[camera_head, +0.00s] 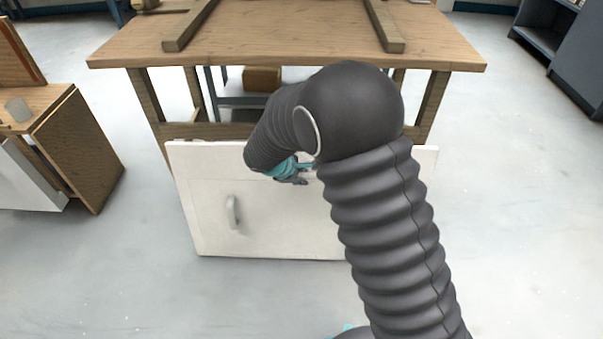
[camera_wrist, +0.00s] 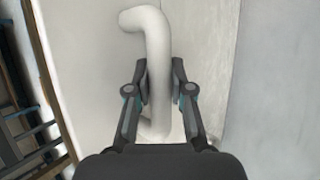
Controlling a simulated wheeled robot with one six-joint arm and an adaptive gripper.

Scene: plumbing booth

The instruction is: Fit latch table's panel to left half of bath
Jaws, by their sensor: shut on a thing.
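A white rectangular panel (camera_head: 215,175) stands upright, or nearly so, in front of a wooden table (camera_head: 300,35). A white handle (camera_head: 233,212) shows on its left part. My gripper (camera_head: 303,176) is at the panel's upper middle, partly hidden by my dark arm. In the wrist view my gripper (camera_wrist: 159,72) is shut on a bent white handle (camera_wrist: 146,20), with one finger on each side. The panel's white face (camera_wrist: 90,50) lies behind that handle. My arm hides much of the panel's right side. I cannot make out the bath.
Two wooden bars (camera_head: 190,25) lie on the table top. A cardboard box (camera_head: 262,78) sits on a shelf beneath. A wooden cabinet (camera_head: 80,150) stands at the left and a dark blue-grey unit (camera_head: 575,50) at the far right. The pale floor (camera_head: 520,200) is clear at the right.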

